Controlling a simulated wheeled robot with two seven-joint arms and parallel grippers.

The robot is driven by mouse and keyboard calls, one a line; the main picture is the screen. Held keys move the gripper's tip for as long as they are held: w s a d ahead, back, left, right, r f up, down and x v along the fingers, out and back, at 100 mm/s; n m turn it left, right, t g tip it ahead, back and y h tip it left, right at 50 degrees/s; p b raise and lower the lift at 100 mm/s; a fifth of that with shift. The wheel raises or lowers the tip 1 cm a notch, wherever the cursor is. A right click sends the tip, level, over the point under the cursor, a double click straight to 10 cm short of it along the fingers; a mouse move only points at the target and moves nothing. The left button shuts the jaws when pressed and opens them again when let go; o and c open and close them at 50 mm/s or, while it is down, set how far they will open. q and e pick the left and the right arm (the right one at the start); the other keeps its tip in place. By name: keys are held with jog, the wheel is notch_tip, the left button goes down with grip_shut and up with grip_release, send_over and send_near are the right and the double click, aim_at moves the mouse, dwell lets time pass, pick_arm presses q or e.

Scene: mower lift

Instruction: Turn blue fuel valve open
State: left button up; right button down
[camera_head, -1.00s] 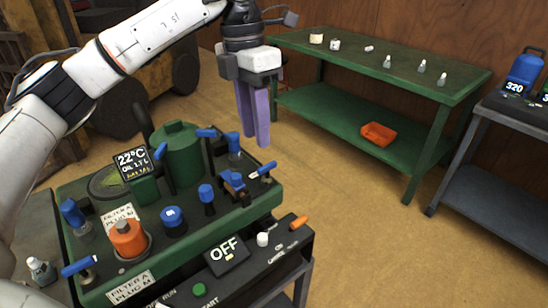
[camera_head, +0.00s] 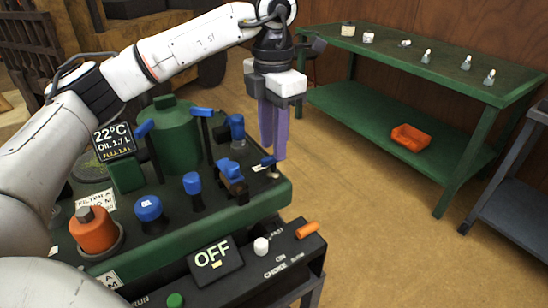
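Several blue-handled fittings stand on the green machine deck (camera_head: 215,222); I cannot read which one is labelled as the fuel valve. My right gripper is out of view.
An orange capped filter (camera_head: 93,232), blue knob (camera_head: 148,208) and green tank (camera_head: 176,140) crowd the deck. A panel reading OFF (camera_head: 214,258) is in front. A green bench (camera_head: 425,62) with an orange tray (camera_head: 410,137) stands behind, with open floor between.

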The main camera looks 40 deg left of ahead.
aim_at(273, 164)
pick_arm(q)
jog(key=shift+f, duration=2.2)
grip_shut()
